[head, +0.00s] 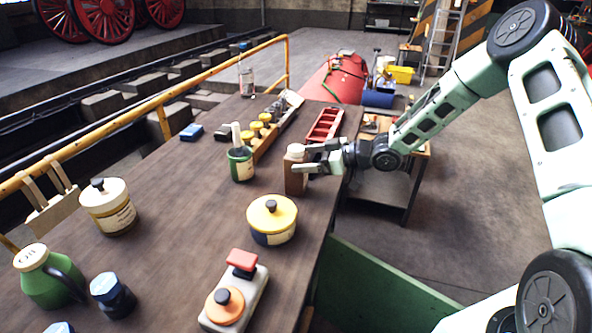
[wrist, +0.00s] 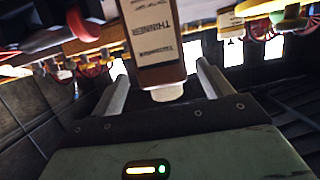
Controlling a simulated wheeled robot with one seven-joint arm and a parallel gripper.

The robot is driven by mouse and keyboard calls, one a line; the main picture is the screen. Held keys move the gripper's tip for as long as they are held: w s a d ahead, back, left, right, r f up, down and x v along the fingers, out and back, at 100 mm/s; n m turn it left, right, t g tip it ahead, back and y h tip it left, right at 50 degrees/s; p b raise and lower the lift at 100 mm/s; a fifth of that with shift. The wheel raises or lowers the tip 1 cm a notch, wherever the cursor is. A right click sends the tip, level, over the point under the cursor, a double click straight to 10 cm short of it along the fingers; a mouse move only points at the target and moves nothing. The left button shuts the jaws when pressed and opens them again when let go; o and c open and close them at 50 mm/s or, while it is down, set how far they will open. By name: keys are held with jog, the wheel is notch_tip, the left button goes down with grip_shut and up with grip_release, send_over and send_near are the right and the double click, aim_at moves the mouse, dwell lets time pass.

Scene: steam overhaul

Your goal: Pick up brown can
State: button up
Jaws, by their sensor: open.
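The brown can (head: 295,180) stands upright on the wooden workbench (head: 185,245), near its right edge, with a pale cap on top. In the wrist view the brown can (wrist: 153,75) appears upside down, with a white label reading "THINNER" and its white cap. My gripper (head: 303,158) is at the upper part of the can in the head view. In the wrist view my gripper (wrist: 161,85) is open, with one finger on each side of the can and gaps visible. Whether a finger touches it I cannot tell.
A green tin (head: 241,164) stands left of the can, and a yellow-lidded tin (head: 271,220) stands in front. A red tray (head: 325,125) lies behind. A control box with a red switch (head: 241,260) is at the front. Bare bench lies to the left.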

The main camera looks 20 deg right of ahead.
aim_at(290, 160)
jog(key=p+x, duration=0.2)
jog(key=x, duration=0.2)
jog(key=shift+a, duration=0.25)
jog(key=shift+w+a+f, duration=0.15)
jog(key=shift+w+a, duration=0.05)
jog(key=shift+a, duration=0.15)
jog(key=c, duration=1.3)
